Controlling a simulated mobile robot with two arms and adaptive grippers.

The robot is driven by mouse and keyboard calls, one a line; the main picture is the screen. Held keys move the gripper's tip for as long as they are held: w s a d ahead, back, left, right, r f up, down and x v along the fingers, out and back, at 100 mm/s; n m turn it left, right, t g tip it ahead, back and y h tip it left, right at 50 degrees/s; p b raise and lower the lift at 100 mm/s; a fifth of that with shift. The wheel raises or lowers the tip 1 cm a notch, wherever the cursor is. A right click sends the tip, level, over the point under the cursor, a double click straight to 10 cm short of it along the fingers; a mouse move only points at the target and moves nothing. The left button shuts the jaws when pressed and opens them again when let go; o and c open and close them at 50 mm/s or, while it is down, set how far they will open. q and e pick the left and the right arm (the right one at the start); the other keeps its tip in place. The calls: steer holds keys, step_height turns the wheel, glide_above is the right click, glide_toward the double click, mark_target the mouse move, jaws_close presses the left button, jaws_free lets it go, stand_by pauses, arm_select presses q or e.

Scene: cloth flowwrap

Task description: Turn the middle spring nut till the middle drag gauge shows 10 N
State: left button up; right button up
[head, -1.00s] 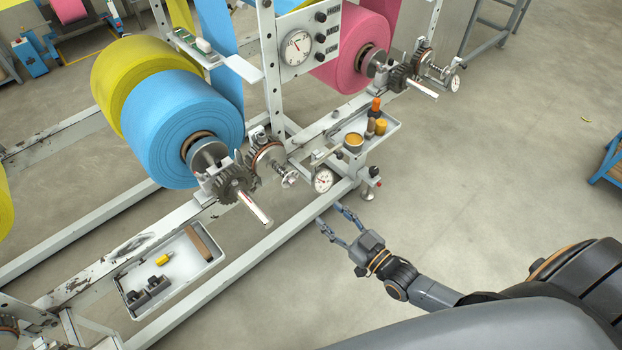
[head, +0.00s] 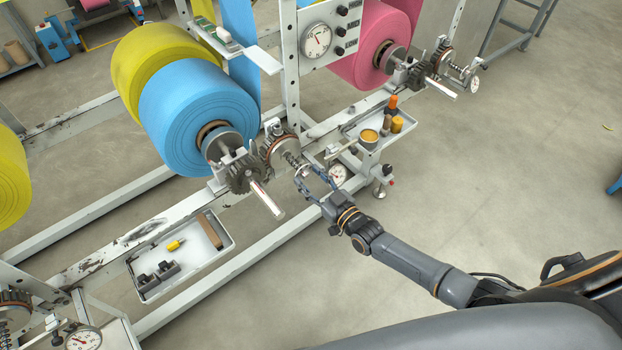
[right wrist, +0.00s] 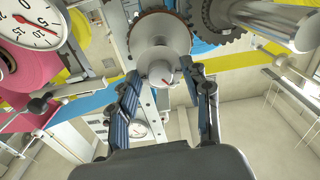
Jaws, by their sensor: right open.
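The middle spring nut (head: 303,170) sits on the end of the spring shaft beside the blue roll. In the right wrist view it is a round silver nut (right wrist: 162,70) with a small red mark, in front of a toothed disc. My right gripper (head: 313,178) is open, its fingers either side of the nut's end; I cannot tell whether they touch it. The fingers also show in the right wrist view (right wrist: 165,82). The middle drag gauge (head: 339,173) is a white dial partly behind my gripper. It fills the top left of the wrist view (right wrist: 28,28) with a red needle; its exact reading is unclear. My left gripper is out of view.
A tray (head: 354,133) with a tin and bottles stands just behind the gauge. A toothed wheel (head: 243,173) and a silver shaft (head: 268,200) are left of the nut. A lower tray (head: 222,246) holds small parts. Floor at the right is clear.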

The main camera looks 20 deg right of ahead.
steer(key=shift+c, duration=0.2)
jaws_close()
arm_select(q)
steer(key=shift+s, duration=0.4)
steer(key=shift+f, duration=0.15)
arm_select(e)
steer(key=shift+m, duration=0.3)
steer(key=shift+f+m+b, duration=0.1)
steer(key=shift+m+b, duration=0.45)
steer(key=shift+m, duration=0.65)
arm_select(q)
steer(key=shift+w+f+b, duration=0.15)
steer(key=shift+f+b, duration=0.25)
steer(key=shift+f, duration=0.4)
arm_select(e)
steer(key=shift+m, duration=1.4)
